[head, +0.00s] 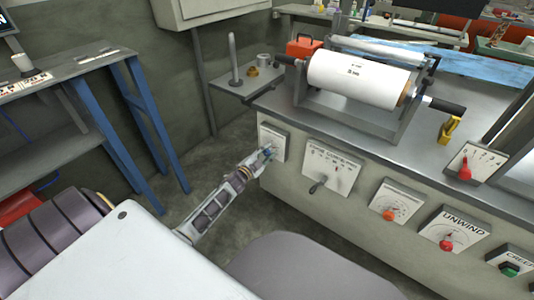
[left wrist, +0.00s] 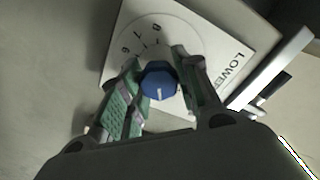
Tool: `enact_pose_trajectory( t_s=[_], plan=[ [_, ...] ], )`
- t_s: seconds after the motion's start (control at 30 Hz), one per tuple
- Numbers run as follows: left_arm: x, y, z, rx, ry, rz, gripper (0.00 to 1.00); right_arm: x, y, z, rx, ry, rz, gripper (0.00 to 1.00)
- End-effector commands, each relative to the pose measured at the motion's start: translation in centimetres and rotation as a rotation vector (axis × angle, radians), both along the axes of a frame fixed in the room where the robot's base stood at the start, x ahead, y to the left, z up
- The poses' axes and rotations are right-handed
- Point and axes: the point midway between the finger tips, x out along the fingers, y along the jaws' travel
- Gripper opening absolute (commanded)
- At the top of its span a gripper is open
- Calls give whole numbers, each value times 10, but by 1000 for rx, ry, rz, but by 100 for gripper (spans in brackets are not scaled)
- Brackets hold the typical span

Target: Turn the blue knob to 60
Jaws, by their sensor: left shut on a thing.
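The blue knob (left wrist: 158,82) is in the middle of the left wrist view, on a white dial plate (left wrist: 185,28) with printed numbers and part of a word reading "LOWE". My left gripper (left wrist: 158,85) has one finger on each side of the knob and is shut on it. A light pointer mark shows on the knob's face. I cannot read the exact value it points to. In the head view the left gripper (head: 264,157) is at the leftmost plate (head: 273,139) on the cabinet front, and mostly hides the knob. My right gripper is not in view.
To the right on the cabinet front are a lever panel (head: 331,168), an orange-knob dial (head: 389,214), a red-knob UNWIND dial (head: 447,243) and a green-knob panel (head: 510,268). A film roll (head: 358,78) sits on top. A blue-legged table (head: 152,125) stands left.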

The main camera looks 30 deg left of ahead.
Motion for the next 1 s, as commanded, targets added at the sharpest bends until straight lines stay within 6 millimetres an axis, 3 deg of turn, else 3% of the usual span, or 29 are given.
enact_pose_trajectory(
  t_s=[0.13, 0.17, 0.33, 0.73, 1.0],
  plan=[
    [0, -1, 0, -1, 0, -1, 8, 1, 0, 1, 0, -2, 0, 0],
    [0, -1, 0, -1, 0, -1, 35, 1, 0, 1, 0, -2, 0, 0],
    [0, 0, 0, -1, 1, -1, 54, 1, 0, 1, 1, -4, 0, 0],
    [-1, 0, 0, -1, 1, -1, 54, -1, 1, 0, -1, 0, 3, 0],
    [-12, 1, -1, -1, 1, -1, 54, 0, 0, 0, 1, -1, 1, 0]
  ],
)
